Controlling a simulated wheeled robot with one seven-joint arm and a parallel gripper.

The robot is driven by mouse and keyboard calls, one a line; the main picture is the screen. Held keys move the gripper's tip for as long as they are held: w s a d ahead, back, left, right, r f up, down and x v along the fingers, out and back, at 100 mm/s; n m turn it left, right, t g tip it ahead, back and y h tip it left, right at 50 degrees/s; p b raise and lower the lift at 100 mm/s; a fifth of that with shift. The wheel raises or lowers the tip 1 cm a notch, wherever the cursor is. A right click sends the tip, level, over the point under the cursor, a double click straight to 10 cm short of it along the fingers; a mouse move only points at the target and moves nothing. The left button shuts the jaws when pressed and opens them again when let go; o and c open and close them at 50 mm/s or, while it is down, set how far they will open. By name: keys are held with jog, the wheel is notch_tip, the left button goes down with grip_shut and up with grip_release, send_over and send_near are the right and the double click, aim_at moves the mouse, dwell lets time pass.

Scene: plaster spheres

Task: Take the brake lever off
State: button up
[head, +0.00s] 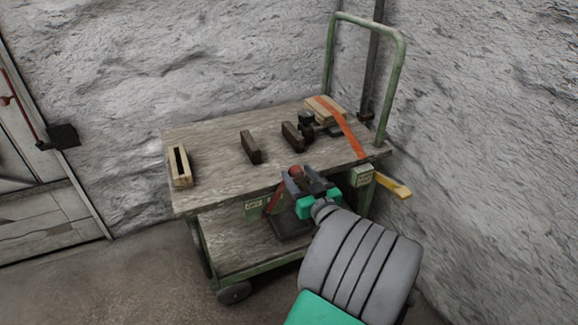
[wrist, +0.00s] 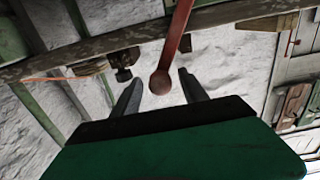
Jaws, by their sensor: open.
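The brake lever, a red rod with a round knob, stands at the front of the cart. Its knob (head: 296,172) shows by my fingers in the head view and its rod (head: 274,202) slants down below the tabletop's edge. My gripper (head: 300,179) is open at the front edge of the cart. In the wrist view the knob (wrist: 160,83) sits between the two spread fingers of my gripper (wrist: 160,78), with a gap on each side. The rod runs up from the knob there. I cannot tell how deep the knob is between the fingers.
The wooden cart top (head: 215,150) holds a slotted wood block (head: 179,166), dark blocks (head: 250,147) and an orange strap (head: 342,128). A yellow handle (head: 393,186) sticks out at the right. Rough walls stand behind and right.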

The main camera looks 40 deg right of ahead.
jog(key=x, duration=0.4)
jog(key=shift+w+d, duration=0.1)
jog(key=shift+w, duration=0.1)
jog(key=shift+c, duration=0.5)
grip_shut()
dwell(0.7)
